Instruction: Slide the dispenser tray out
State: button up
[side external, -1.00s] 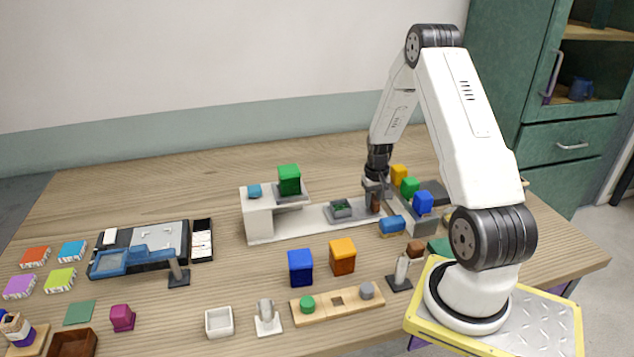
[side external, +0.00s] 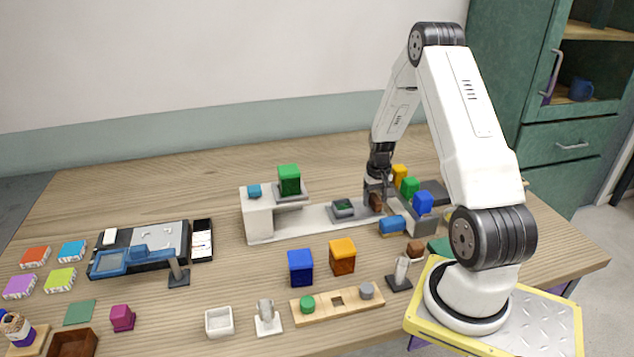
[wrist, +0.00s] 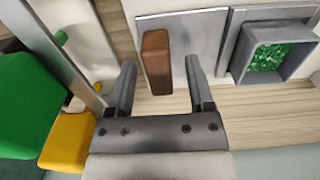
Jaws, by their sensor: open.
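The dispenser (side external: 257,220) is a pale stepped body with a long flat base running right. Its grey square tray (side external: 343,208) sits on the base, out from under the raised part, and holds green bits; the tray also shows at the upper right of the wrist view (wrist: 299,52). A brown upright handle (wrist: 157,62) stands on a grey plate beside the tray. My gripper (wrist: 160,63) is open, one finger on each side of the handle, with gaps visible on both sides. In the side view my gripper (side external: 378,198) partly hides the handle.
Yellow (side external: 399,174), green (side external: 410,187) and blue (side external: 423,202) blocks stand close to the right of my gripper, by a grey rail. A blue rounded piece (side external: 391,225) lies just in front. Open tabletop lies behind.

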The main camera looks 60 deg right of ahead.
jog(key=shift+r, duration=3.7)
jog(key=shift+a, duration=0.1)
jog(key=w+a+r+n+t, duration=0.1)
jog(key=w+a+r+n, duration=0.15)
jog(key=a, duration=1.05)
jog(key=w+a+r+n+t, duration=0.1)
jog(key=w+a+r+n, duration=0.2)
jog(key=a, duration=1)
jog(key=s+a+n, duration=0.3)
jog(key=s+a, duration=0.2)
jog(key=a, duration=0.4)
jog(key=shift+s+r+t, duration=0.3)
jog(key=shift+r, duration=0.1)
jog(key=shift+n, duration=0.25)
